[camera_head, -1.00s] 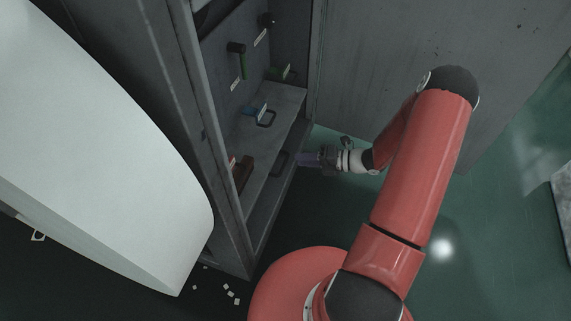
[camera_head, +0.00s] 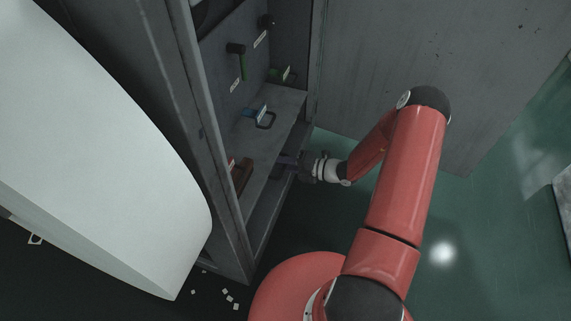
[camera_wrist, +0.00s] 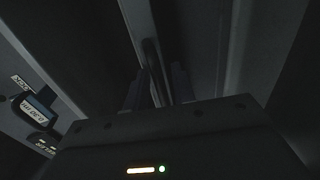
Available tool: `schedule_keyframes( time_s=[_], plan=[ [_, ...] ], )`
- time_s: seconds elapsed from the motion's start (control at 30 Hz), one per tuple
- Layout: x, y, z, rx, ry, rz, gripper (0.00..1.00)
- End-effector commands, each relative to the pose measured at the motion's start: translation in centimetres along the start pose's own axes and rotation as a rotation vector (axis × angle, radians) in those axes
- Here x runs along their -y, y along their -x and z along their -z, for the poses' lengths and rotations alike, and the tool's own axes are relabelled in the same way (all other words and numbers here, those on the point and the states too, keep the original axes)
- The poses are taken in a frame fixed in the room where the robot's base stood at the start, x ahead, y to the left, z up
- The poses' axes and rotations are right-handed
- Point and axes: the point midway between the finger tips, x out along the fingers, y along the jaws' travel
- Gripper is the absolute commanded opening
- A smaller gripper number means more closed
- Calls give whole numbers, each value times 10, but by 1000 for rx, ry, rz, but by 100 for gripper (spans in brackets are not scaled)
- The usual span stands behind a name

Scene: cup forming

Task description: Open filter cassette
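The filter cassette appears to be the low dark grey panel (camera_head: 262,213) at the bottom of the open cabinet, though no label confirms it. Its dark handle is mostly hidden by my gripper in the head view; a dark upright bar, apparently this handle (camera_wrist: 151,62), shows in the wrist view. My gripper (camera_head: 287,161) has reached the handle's place from the right. In the wrist view, its two fingers (camera_wrist: 158,88) stand apart with the bar between them. A gap shows beside the bar, so the fingers look open. Contact is too dark to tell.
The cabinet door (camera_head: 405,75) stands open behind my arm. A large white rounded body (camera_head: 95,160) fills the left. Green floor (camera_head: 480,230) is clear at right.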

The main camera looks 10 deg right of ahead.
Motion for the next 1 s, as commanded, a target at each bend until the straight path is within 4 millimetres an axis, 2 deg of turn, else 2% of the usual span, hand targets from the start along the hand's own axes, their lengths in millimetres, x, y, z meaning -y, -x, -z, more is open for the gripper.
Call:
schedule_keyframes(
  time_s=[0.13,0.3,0.67,0.87,1.0],
  plan=[
    [0,0,0,0,0,0,23],
    [0,0,0,0,1,1,1],
    [0,2,0,0,0,1,0],
    [4,26,0,2,-1,3,0],
    [10,59,-1,4,-1,3,0]
  ],
)
